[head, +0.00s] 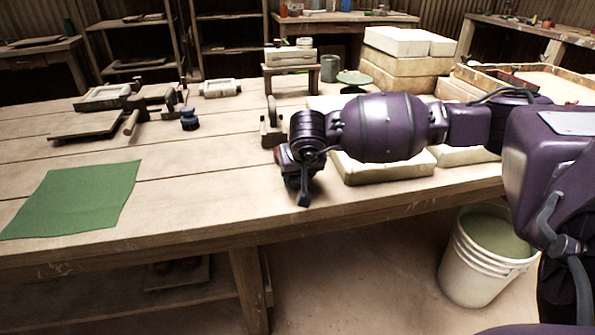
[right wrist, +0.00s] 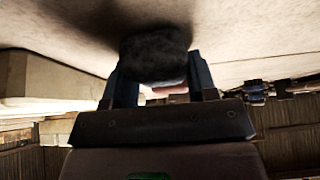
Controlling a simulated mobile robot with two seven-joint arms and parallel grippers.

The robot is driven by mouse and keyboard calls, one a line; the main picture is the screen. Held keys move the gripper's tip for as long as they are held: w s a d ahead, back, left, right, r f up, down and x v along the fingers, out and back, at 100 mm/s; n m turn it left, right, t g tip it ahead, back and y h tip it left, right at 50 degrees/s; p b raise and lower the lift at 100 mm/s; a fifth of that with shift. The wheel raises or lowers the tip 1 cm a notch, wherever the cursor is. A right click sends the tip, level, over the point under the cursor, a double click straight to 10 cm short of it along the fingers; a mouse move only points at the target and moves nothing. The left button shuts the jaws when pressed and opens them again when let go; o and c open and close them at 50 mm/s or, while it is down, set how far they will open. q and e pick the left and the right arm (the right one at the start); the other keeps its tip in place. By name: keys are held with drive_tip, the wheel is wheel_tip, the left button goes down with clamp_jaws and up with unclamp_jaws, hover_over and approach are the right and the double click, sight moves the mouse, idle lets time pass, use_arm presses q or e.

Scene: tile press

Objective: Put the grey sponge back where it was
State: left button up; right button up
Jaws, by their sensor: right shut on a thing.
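The grey sponge (right wrist: 155,55) shows dark in the right wrist view, between the two fingers of my right gripper (right wrist: 160,88). The gripper is shut on it. The sponge is close to the pale table top, and I cannot tell whether it touches. In the head view my right gripper (head: 298,182) points down over the table's front part, left of the pale slabs. There the sponge is mostly hidden by the gripper and wrist. My left gripper is not in view.
A green cloth (head: 75,198) lies at the table's front left. Pale slabs (head: 385,166) lie under my right forearm. A small wooden stand (head: 290,78) and a dark blue pot (head: 189,119) stand farther back. A white bucket (head: 470,262) stands on the floor. The table between cloth and gripper is clear.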

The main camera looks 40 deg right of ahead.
drive_tip(key=shift+f, duration=0.15)
drive_tip(key=o, duration=0.9)
